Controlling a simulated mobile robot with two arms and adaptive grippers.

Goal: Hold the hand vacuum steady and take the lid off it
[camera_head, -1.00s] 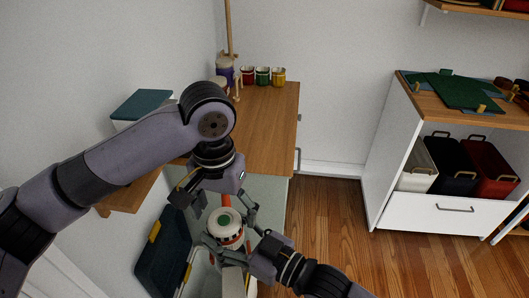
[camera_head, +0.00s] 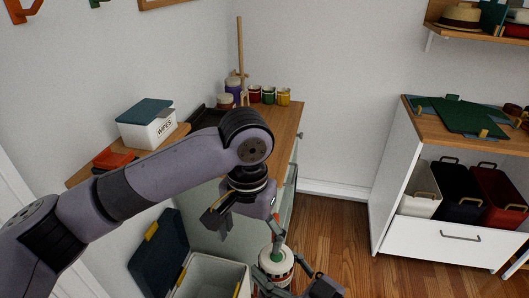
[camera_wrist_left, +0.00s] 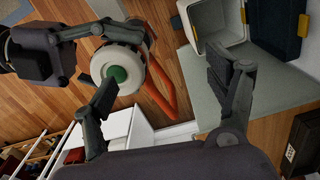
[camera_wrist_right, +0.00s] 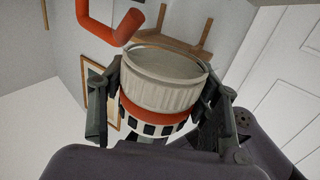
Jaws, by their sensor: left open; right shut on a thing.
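The hand vacuum (camera_head: 277,263) is a round white body with a green centre, an orange band and dark slots. It shows low in the head view, and in the left wrist view (camera_wrist_left: 118,72) with an orange handle (camera_wrist_left: 158,88). My right gripper (camera_wrist_right: 158,100) is shut around the vacuum's side; in the right wrist view its ribbed white end (camera_wrist_right: 163,80) points away. My left gripper (camera_head: 245,228) is open and empty above and left of the vacuum. One left finger overlaps the vacuum in the left wrist view; contact is unclear. I cannot tell the lid apart from the body.
An open crate (camera_head: 213,270) with a dark blue lid stands on the floor at lower left. A wooden desk (camera_head: 279,128) with cups is behind my left arm. A white cabinet (camera_head: 440,238) with bins stands at right. Open floor (camera_head: 330,235) lies between.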

